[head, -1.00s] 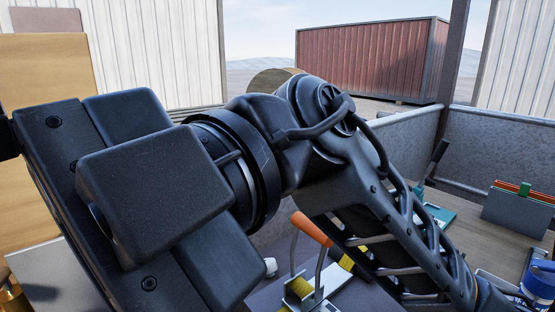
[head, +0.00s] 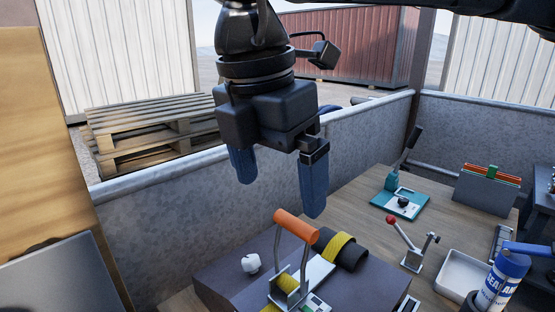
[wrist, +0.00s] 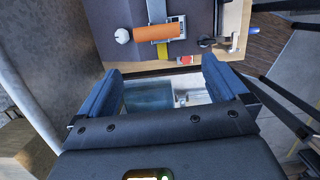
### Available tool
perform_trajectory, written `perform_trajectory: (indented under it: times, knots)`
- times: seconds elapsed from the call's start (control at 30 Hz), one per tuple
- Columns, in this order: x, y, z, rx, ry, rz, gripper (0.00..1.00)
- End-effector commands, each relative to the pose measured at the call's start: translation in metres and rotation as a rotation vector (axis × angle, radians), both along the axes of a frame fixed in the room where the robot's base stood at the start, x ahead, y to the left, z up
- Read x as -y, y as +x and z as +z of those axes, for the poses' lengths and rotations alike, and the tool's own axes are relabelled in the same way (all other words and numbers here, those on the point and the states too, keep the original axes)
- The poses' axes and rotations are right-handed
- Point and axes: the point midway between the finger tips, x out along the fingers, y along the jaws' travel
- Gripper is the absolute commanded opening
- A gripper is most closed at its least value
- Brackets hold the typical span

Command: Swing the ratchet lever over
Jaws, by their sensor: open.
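The ratchet lever (head: 297,226) has an orange grip on two metal side arms. It stands up from a ratchet with yellow webbing (head: 342,247) on a dark block (head: 228,277). The orange grip also shows in the wrist view (wrist: 157,32), beyond the fingertips, near the top. My gripper (head: 280,198) points down with its blue fingers apart and nothing between them. In the head view it appears above the lever, apart from it. In the wrist view both fingers (wrist: 160,66) show, spread wide. The ratchet's lower front is cut off by the head view's bottom edge.
A small white knob (head: 251,263) sits left of the lever. To the right are a red-ball lever clamp (head: 405,240), a white tray (head: 466,275), a teal-based device (head: 400,203) and a blue-white can (head: 502,280). A grey wall (head: 160,235) runs behind.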

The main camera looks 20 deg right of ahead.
Motion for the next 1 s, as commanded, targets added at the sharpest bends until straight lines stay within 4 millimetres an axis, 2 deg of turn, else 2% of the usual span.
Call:
perform_trajectory:
  times: [0.1,0.27,1.0]
  knots:
    - [0.012,0.006,0.006,0.033,-0.048,-0.044,1.00]
    - [0.016,0.007,0.000,0.036,-0.055,-0.053,1.00]
    - [0.032,0.014,-0.074,0.034,-0.051,-0.050,1.00]
